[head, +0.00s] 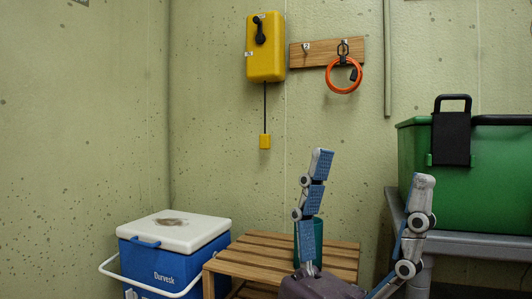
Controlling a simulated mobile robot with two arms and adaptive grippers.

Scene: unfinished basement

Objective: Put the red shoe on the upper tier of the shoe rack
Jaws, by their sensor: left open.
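A low wooden slatted rack (253,252), which looks like the shoe rack, stands at the bottom centre with its upper tier in view. A dark teal container (319,239) is on that tier, partly hidden behind a finger of my left gripper (370,168). My left gripper is open, its two fingers pointing up and wide apart, with nothing between them. It is in front of the rack and covers its right part. I do not see the red shoe. My right gripper is not in view.
A blue and white cooler (172,250) stands left of the rack. A green bin (490,160) with a black handle sits on a grey bench (460,243) at the right. A yellow phone (266,62) and an orange cable (331,83) hang on the wall.

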